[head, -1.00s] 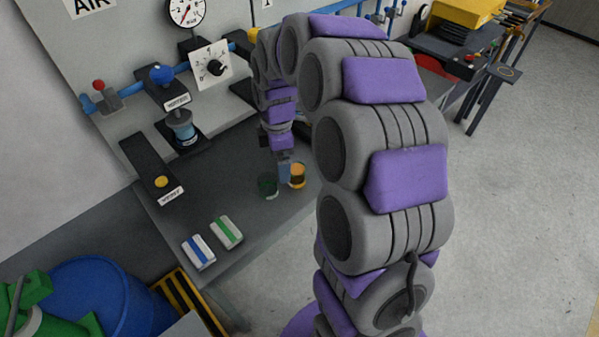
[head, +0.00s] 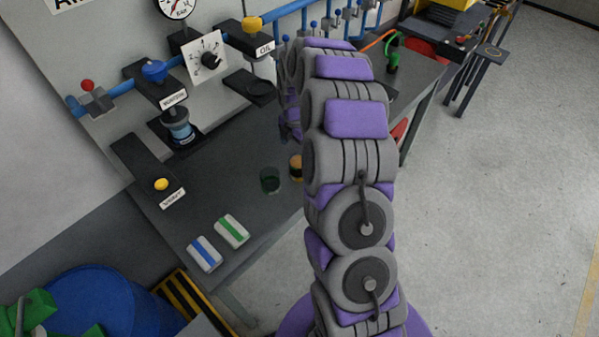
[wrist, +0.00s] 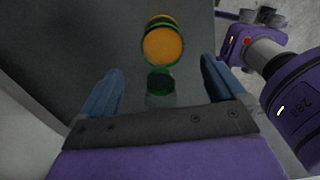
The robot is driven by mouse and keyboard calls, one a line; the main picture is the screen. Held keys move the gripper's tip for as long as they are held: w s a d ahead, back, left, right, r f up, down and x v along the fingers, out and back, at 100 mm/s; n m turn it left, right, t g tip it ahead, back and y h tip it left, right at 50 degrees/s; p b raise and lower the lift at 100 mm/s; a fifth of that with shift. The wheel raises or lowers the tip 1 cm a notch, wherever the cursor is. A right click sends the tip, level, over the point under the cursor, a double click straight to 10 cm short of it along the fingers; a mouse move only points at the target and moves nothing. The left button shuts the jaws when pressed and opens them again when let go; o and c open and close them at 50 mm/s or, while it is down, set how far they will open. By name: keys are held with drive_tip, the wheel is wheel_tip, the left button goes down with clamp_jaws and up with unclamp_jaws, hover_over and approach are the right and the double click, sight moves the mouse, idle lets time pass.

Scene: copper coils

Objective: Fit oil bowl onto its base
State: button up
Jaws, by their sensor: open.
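The amber oil bowl (head: 296,167) stands on the grey bench, partly hidden behind my arm in the head view. In the wrist view the amber bowl (wrist: 162,45) lies ahead of my fingers, near the top middle. A dark green glass bowl (head: 270,180) stands just left of it; in the wrist view this green bowl (wrist: 160,82) shows between my fingertips' lines. My gripper (wrist: 160,80) is open, its two blue fingers apart and holding nothing. The base labelled OIL (head: 250,86) is on the panel, under a yellow knob, with no bowl seen on it.
A water unit with a blue bowl (head: 178,125) and a black bracket with a yellow button (head: 161,184) are on the panel's left. Two striped boxes, one blue (head: 205,253) and one green (head: 232,230), lie on the bench's front. The bench between is clear.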

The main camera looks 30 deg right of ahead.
sight(296, 160)
drive_tip(key=f, duration=0.4)
drive_tip(key=a+f+b, duration=0.1)
drive_tip(key=f, duration=0.1)
drive_tip(key=shift+d+f, duration=0.4)
drive_tip(key=shift+d, duration=0.05)
drive_tip(key=f, duration=0.1)
drive_tip(key=f+b, duration=0.1)
drive_tip(key=f, duration=0.1)
drive_tip(key=f+b, duration=0.1)
drive_tip(key=shift+s+d+f, duration=0.15)
drive_tip(key=shift+d, duration=0.25)
drive_tip(key=shift+a+f, duration=0.1)
